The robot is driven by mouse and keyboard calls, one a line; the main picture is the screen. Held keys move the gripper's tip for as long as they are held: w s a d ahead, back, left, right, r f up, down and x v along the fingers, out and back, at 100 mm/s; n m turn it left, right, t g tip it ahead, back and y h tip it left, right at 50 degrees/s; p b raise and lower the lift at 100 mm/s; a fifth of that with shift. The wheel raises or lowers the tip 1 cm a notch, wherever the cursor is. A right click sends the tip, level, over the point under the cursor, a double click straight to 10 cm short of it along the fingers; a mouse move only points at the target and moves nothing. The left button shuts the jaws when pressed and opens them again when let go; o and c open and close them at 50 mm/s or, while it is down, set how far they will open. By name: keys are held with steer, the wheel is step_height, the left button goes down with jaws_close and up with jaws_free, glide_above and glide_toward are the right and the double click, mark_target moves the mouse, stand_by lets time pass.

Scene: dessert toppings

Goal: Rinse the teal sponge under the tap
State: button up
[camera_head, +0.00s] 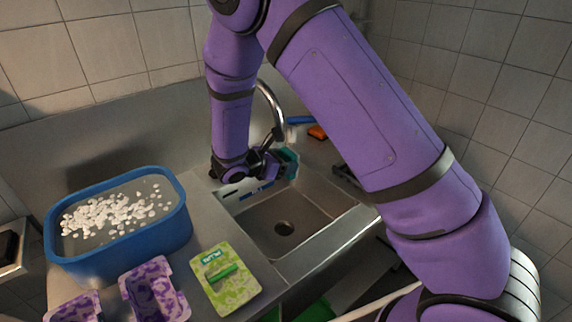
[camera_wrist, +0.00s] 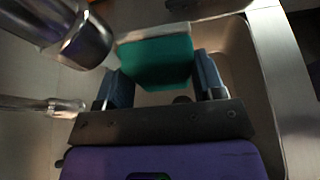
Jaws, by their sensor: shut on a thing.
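The teal sponge (camera_wrist: 156,62) is between the two fingers of my gripper (camera_wrist: 163,82) in the wrist view, and the fingers are shut on it. In the head view, my gripper (camera_head: 274,166) is over the back left part of the sink (camera_head: 285,228), and the teal sponge (camera_head: 290,164) shows at its right side. The curved metal tap (camera_head: 270,100) rises behind my gripper, its end above and close to the sponge. In the wrist view, a metal tap part (camera_wrist: 84,42) is large at the upper left. I cannot tell whether water runs.
A blue tub (camera_head: 125,245) with white pieces stands left on the counter. A green patterned card (camera_head: 225,278) lies in front, beside purple patterned containers (camera_head: 153,290). An orange thing (camera_head: 317,131) lies behind the sink at the right. The sink's front part is clear.

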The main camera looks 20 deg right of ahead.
steer(key=shift+s+a, duration=0.1)
steer(key=shift+a, duration=0.25)
steer(key=shift+d, duration=0.15)
steer(key=shift+d, duration=0.4)
steer(key=shift+a, duration=0.15)
steer(key=shift+a, duration=0.45)
stand_by(0.3)
steer(key=s+d, duration=0.1)
steer(key=s, duration=0.7)
steer(key=shift+d, duration=0.25)
stand_by(0.4)
